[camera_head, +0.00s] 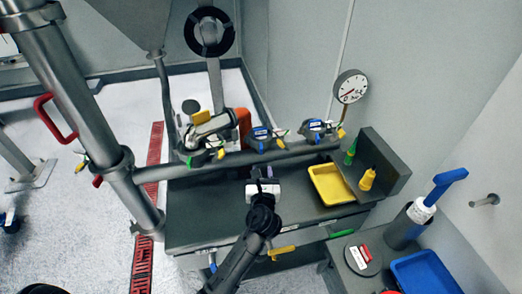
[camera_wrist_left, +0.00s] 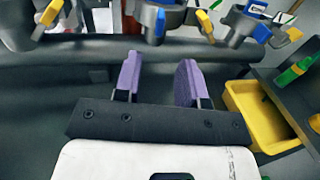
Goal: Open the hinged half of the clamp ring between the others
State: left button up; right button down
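The row along the grey pipe has a left clamp (camera_head: 205,138) in silver with a yellow part, a middle clamp ring (camera_head: 263,140) with a blue label and yellow handle, and a similar right clamp (camera_head: 318,130). The middle clamp ring (camera_wrist_left: 160,20) also shows at the top of the left wrist view, cut off by the edge; whether its hinged half is shut I cannot tell. My left gripper (camera_head: 263,184) is below the middle clamp, apart from it. In the left wrist view its purple fingers (camera_wrist_left: 158,84) are spread with nothing between them. My right gripper is not in view.
The horizontal pipe (camera_head: 235,160) crosses above the dark bench. A yellow tray (camera_head: 314,176) stands right of my gripper, with green and yellow bottles (camera_head: 367,180) beside it. A round gauge (camera_head: 350,86) stands at the pipe's right end. A blue tray (camera_head: 425,272) is at lower right.

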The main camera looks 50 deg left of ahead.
aim_at(261, 152)
pick_arm(q)
jog(key=b+x, duration=0.1)
jog(key=x, duration=0.9)
jog(key=shift+w+a, duration=0.25)
jog(key=shift+a, duration=0.05)
jog(key=shift+c, duration=0.4)
grip_shut()
